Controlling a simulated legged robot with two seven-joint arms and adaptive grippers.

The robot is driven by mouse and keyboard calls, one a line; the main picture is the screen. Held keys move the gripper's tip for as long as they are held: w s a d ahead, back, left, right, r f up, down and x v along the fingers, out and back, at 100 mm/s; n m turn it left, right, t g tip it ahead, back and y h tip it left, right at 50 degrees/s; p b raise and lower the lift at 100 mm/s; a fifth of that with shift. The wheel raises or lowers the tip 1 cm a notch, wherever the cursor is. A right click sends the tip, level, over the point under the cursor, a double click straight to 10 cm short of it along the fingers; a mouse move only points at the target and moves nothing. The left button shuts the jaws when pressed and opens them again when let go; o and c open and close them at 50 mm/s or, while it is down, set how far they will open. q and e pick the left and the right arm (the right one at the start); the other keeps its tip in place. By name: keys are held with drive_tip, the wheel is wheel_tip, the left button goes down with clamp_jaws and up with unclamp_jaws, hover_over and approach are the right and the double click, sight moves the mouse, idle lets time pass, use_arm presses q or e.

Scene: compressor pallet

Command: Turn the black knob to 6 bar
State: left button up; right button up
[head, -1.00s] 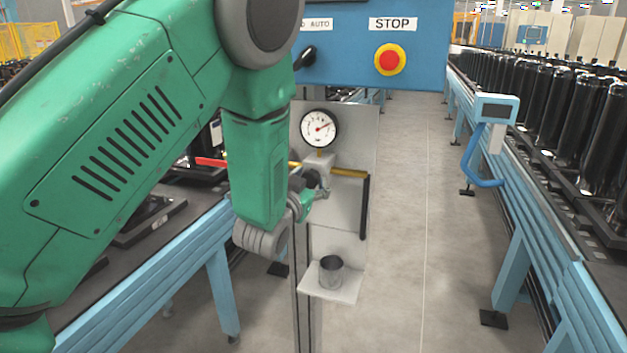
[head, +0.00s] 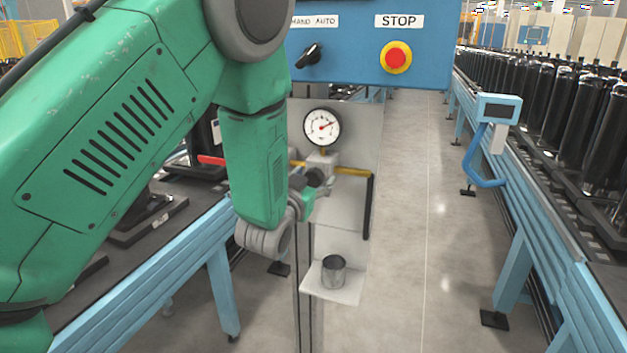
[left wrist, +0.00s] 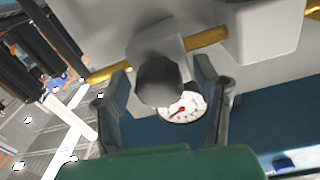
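The black knob (head: 316,177) sits on the regulator just below the round white gauge (head: 322,127), partly hidden by my left gripper (head: 306,197). In the head view the gauge needle points up and to the right; the numbers are too small to read. In the left wrist view the knob (left wrist: 158,82) shows as a dark round end between the two fingers of my left gripper (left wrist: 162,75). The fingers are apart, with gaps visible on both sides of the knob. The gauge (left wrist: 185,107) shows behind it. My right gripper is in neither view.
A yellow pipe (head: 350,171) runs through the regulator, with a red lever (head: 211,160) at left. A small shelf (head: 345,292) with a grey cup (head: 333,270) is below. The blue panel (head: 355,65) with a STOP button (head: 396,58) hangs above. Conveyors flank both sides.

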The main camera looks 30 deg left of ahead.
use_arm(q)
drive_tip(key=shift+s+d, duration=0.1)
drive_tip(key=shift+s, duration=0.1)
drive_tip(key=v, duration=1.1)
drive_tip(key=shift+s, duration=0.25)
drive_tip(key=shift+f, duration=0.1)
